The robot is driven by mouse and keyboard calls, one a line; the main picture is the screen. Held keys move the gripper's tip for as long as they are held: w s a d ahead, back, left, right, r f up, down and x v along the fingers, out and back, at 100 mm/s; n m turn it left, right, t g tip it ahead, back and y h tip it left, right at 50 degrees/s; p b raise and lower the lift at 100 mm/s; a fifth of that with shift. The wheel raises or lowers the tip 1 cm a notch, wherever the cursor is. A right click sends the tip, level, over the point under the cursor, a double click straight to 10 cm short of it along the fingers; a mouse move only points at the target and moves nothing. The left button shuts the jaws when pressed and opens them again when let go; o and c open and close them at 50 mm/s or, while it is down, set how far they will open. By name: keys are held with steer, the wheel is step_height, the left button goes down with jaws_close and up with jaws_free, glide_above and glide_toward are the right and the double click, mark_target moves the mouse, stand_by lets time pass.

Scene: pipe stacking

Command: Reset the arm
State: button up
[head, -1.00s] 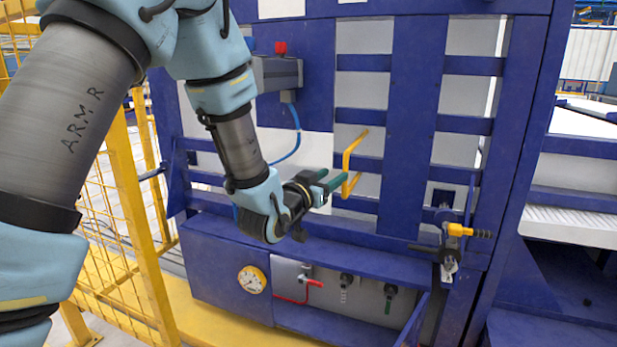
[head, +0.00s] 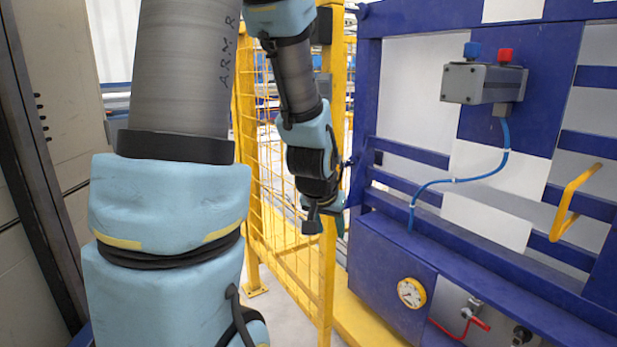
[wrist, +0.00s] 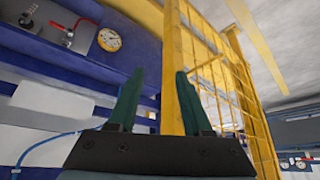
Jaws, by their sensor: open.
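My arm is light blue and grey, marked "A.R.M R", and fills the left and middle of the head view. My gripper (head: 328,222) hangs at the arm's lower end, in front of the yellow fence and left of the blue frame.
A yellow mesh fence (head: 329,270) stands close behind my gripper. The blue frame (head: 362,120) carries a button box (head: 470,84), a yellow handle (head: 562,208), a gauge (head: 411,292) and a red-handled valve (head: 480,324). A grey cabinet (head: 40,190) stands at far left.

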steer(key=s+a+n+g+y, duration=0.2)
steer(key=s+a+n+g, duration=0.2)
steer(key=s+a, duration=0.7)
step_height(320, 180, up, 20)
steer(key=w+p, duration=0.1)
steer(key=p, duration=1.9)
steer(key=shift+w+a+f+m, duration=0.15)
steer(key=shift+w+a+m, duration=0.05)
steer(key=shift+m, duration=0.1)
steer(key=shift+c, duration=0.4)
